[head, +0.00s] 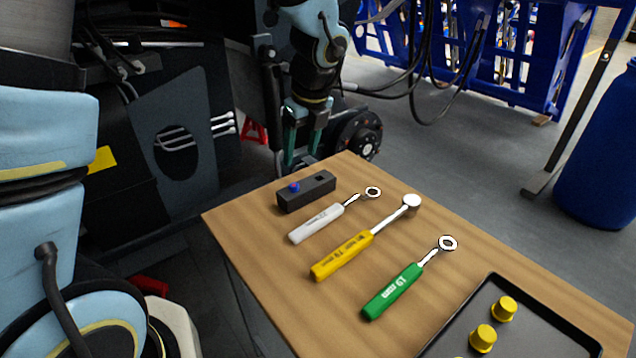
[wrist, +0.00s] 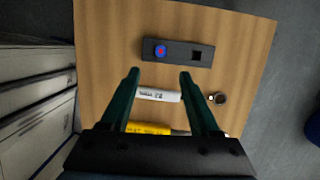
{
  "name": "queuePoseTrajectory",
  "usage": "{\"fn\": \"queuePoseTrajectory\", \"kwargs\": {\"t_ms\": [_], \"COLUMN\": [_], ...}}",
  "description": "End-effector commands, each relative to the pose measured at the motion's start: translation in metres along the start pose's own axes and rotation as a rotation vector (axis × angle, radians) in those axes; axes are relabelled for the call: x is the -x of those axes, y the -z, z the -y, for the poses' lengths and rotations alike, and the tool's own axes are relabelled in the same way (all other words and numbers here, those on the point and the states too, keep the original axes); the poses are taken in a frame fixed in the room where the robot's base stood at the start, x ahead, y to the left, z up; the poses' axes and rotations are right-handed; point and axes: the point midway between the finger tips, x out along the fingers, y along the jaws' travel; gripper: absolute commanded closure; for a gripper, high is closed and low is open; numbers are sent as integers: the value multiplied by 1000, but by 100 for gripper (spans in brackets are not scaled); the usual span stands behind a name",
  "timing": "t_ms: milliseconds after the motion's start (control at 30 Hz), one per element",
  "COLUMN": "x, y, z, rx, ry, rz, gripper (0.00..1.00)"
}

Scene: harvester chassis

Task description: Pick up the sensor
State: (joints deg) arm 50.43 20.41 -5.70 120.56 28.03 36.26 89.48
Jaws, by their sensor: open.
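The sensor (head: 294,187) is a small blue piece with a red centre. It sits in the left part of a dark block (head: 318,192) at the table's far left. The block's right part has an empty square socket (wrist: 197,55). In the wrist view the sensor (wrist: 160,50) lies just beyond the fingertips, roughly centred between them. My gripper (head: 302,158) is open and empty, with green fingers pointing down. It hangs above and behind the block in the head view. The fingers (wrist: 160,75) touch nothing that I can see. The sensor's lower part is hidden in the block.
White (head: 316,224), yellow (head: 342,255) and green-handled (head: 392,292) tools lie in a row on the wooden table (head: 250,228). A black tray (head: 455,330) with yellow caps (head: 483,338) is at the front right. Machinery stands behind the table.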

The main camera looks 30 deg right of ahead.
Motion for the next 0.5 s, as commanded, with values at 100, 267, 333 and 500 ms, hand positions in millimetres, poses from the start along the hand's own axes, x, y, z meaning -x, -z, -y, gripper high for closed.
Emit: {"fn": "queuePoseTrajectory", "kwargs": {"t_ms": [100,267,333,500], "x": [-11,-36,-45,-57], "y": [3,3,2,2], "z": [3,2,2,2], "rx": [-33,-31,-30,-28], "ry": [-2,-2,-2,0], "rz": [1,1,1,1], "gripper": [38,38,38,38]}}
